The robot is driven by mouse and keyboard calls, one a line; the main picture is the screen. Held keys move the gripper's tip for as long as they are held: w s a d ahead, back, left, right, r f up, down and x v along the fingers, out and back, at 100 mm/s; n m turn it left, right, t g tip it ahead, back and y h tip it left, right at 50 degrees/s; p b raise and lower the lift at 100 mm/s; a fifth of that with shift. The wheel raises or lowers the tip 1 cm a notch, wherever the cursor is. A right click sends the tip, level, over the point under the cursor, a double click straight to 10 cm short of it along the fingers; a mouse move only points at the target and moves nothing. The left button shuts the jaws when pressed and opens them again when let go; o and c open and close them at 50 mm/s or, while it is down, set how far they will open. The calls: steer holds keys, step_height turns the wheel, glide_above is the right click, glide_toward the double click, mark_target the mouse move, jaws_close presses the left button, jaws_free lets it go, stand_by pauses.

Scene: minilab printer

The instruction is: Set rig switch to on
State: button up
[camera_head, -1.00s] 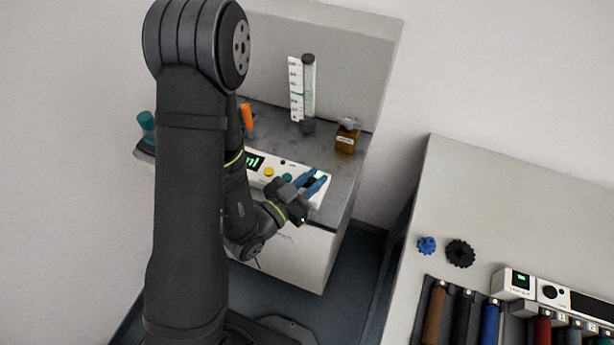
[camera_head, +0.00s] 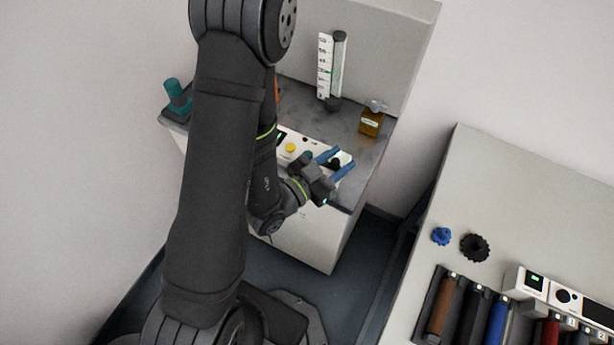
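The rig's white control panel (camera_head: 283,149) lies along the front of the grey bench top. It carries a dark display, a yellow button (camera_head: 291,148) and a teal button partly hidden by my gripper. My gripper (camera_head: 343,158) has two blue fingers spread apart over the panel's right end. A dark patch shows between the fingers; it may be the rig switch, but its position is too small to read. I cannot tell whether the fingers touch the panel.
A graduated cylinder (camera_head: 338,68) with a white scale and an amber bottle (camera_head: 371,122) stand behind the panel. A teal object (camera_head: 177,97) is at the bench's left end. A second bench (camera_head: 470,190) at right holds a blue gear, a black gear and several coloured cartridges.

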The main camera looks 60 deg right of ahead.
steer(key=v, duration=1.7)
steer(key=shift+a, duration=0.15)
stand_by(1.0)
steer(key=x, duration=0.8)
stand_by(0.6)
stand_by(0.4)
